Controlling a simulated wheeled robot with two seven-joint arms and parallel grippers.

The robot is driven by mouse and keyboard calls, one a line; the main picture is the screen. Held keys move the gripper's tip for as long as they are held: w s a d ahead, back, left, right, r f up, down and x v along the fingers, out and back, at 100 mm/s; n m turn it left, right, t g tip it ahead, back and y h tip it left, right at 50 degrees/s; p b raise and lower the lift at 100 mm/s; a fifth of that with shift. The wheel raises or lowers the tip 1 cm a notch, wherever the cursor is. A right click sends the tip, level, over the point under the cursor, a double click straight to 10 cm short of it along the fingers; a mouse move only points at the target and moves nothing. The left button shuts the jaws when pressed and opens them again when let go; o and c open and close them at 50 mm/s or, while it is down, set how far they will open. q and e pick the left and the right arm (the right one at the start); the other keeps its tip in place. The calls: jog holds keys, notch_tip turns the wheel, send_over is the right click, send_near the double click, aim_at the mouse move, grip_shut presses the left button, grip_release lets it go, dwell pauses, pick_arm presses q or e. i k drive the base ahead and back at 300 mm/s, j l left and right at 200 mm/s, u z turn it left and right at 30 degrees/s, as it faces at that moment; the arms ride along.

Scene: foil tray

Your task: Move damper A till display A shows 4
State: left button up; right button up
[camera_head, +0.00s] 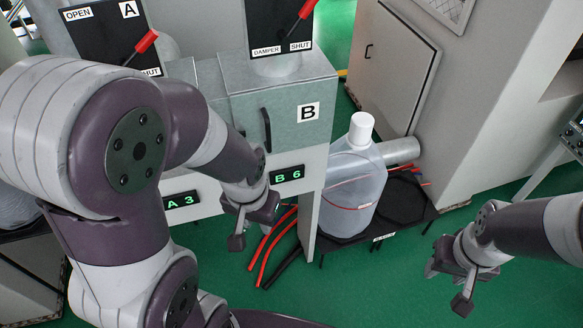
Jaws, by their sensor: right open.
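Damper A's black panel (105,38) is at the upper left, marked A, OPEN and SHUT. Its red handle (145,42) points to the upper right; its lower end and part of the SHUT label are near my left arm, which covers the area below. Display A (182,201) shows 3 in green digits, low on the cabinet front. My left gripper (250,227) hangs in front of the cabinet, below display B, apart from the damper, and looks open and empty. My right gripper (448,287) is open and empty at the lower right, over the green floor.
Damper B's panel (275,25) with a red handle (307,9) is at the top middle. Display B (287,175) shows 6. A door marked B has a black handle (266,130). A translucent jug (352,185) stands on a dark base to the right.

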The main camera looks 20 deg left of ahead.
aim_at(151, 38)
jog(key=j+u, duration=0.2)
jog(key=u, duration=1.45)
jog(key=i+j, duration=0.15)
jog(key=j, duration=0.15)
